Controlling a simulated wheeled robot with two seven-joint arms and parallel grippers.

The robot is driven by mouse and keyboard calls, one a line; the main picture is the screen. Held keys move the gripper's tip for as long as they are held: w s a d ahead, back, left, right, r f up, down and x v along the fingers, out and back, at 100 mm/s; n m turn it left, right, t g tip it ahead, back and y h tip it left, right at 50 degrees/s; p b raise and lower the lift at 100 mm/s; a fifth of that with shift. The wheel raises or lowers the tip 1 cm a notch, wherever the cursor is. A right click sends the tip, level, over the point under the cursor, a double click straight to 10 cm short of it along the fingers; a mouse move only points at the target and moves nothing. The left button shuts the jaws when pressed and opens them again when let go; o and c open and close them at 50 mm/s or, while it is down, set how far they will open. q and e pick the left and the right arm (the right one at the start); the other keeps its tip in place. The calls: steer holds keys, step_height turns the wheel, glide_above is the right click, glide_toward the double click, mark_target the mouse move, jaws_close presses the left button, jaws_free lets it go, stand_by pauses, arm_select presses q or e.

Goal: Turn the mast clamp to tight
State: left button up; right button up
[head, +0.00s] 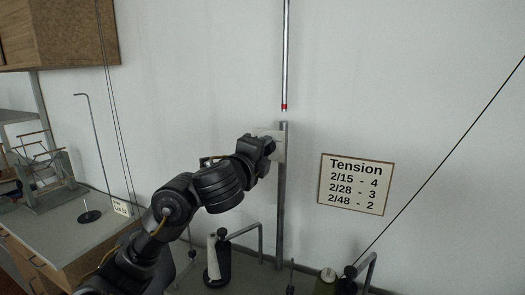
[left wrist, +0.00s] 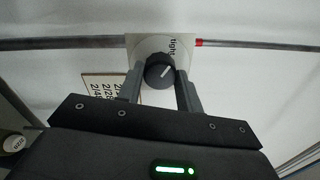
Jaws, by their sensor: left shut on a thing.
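The mast clamp shows in the left wrist view as a black round knob (left wrist: 159,72) on a white plate (left wrist: 143,45). The plate bears the word "tight" (left wrist: 173,48), seen turned on its side. A pale pointer line on the knob slants toward the upper right in that view. My left gripper (left wrist: 158,84) has one finger on each side of the knob and is shut on it. In the head view my left gripper (head: 266,146) covers the knob. The plate (head: 279,149) shows behind it on the grey mast (head: 281,205). My right gripper is in neither view.
A thin upper rod (head: 286,55) with a red tip stands above the mast, a small gap apart. A "Tension" sign (head: 354,184) hangs to the right. Spool holders (head: 217,260) stand below. A side bench (head: 75,225) with a winder (head: 42,170) is at left.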

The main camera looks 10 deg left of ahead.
arm_select(q)
steer(key=shift+f+n, duration=0.1)
steer(key=shift+n, duration=0.3)
steer(key=o, duration=1)
steer(key=s+p, duration=0.2)
steer(key=s, duration=0.1)
steer(key=s+a+p, duration=0.1)
steer(key=s+p, duration=0.2)
steer(key=s, duration=0.1)
steer(key=s+p, duration=0.2)
steer(key=s, duration=0.1)
steer(key=shift+s+a+p, duration=0.3)
steer(key=shift+a+p, duration=0.05)
steer(key=shift+a, duration=0.05)
